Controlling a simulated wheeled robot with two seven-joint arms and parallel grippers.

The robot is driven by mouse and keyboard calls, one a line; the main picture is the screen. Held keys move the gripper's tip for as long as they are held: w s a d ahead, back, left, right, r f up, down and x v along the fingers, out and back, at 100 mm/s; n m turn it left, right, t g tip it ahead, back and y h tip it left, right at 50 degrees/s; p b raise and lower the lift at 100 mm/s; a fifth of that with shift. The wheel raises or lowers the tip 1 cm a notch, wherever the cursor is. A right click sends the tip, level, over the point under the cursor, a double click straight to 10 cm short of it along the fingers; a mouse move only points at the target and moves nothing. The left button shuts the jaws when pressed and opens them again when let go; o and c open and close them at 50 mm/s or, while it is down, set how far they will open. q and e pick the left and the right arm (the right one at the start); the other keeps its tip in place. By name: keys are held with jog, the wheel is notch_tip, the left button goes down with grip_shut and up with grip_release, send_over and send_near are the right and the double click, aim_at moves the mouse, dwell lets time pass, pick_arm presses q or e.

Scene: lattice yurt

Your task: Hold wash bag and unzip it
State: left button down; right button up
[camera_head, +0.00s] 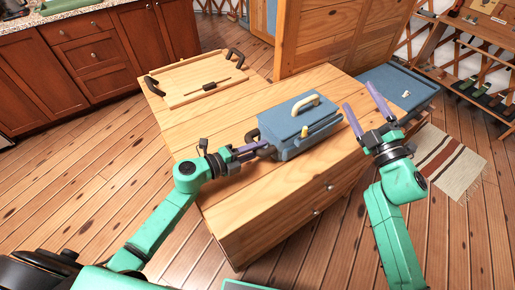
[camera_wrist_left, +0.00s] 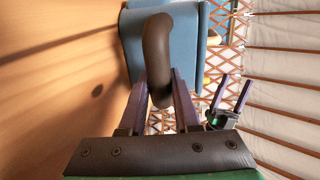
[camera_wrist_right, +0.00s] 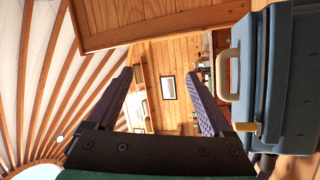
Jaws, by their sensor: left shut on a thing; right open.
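The wash bag (camera_head: 290,140) is a blue box-shaped bag on the wooden cabinet top, with a cream handle (camera_head: 305,104) on top. A small yellow pull (camera_head: 305,132) sits on its near side; it also shows in the right wrist view (camera_wrist_right: 246,127). My left gripper (camera_head: 262,149) is shut on a dark loop (camera_wrist_left: 157,45) at the bag's left end. My right gripper (camera_head: 361,97) is open and empty, in the air just right of the bag. In the right wrist view the bag is at the right edge, outside the fingers.
A wooden tray (camera_head: 185,97) with dark handles lies at the back left of the cabinet top (camera_head: 200,135), with a dark rod-like item (camera_head: 209,86) on it. A blue-topped surface (camera_head: 400,80) stands behind at right. A striped rug (camera_head: 452,160) lies on the floor.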

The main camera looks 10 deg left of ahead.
jog(key=w+r+m+h, duration=0.4)
jog(key=w+m, duration=0.4)
jog(key=a+f+m+g, duration=0.1)
jog(key=a+g, duration=0.1)
jog(key=a, duration=0.1)
jog(key=w+a+f+m+g, duration=0.1)
jog(key=a+g, duration=0.2)
jog(key=a+f+m+g, duration=0.1)
jog(key=a+g, duration=0.1)
jog(key=a, duration=0.2)
jog(key=shift+w+m+g, duration=0.15)
jog(key=shift+m+g, duration=0.15)
jog(key=shift+g, duration=0.1)
jog(key=s+a+f+g, duration=0.2)
jog(key=s+g, duration=0.1)
jog(key=g+h, duration=0.3)
jog(key=g, duration=0.2)
send_over(306, 128)
jog(key=shift+w+f, duration=0.3)
jog(key=shift+f, duration=0.1)
jog(key=shift+s+d+f+n+g, duration=0.1)
jog(key=shift+s+f+n+g, duration=0.05)
jog(key=shift+s+n+g, duration=0.2)
jog(key=shift+f, duration=0.4)
notch_tip(306, 128, down, 6)
grip_shut()
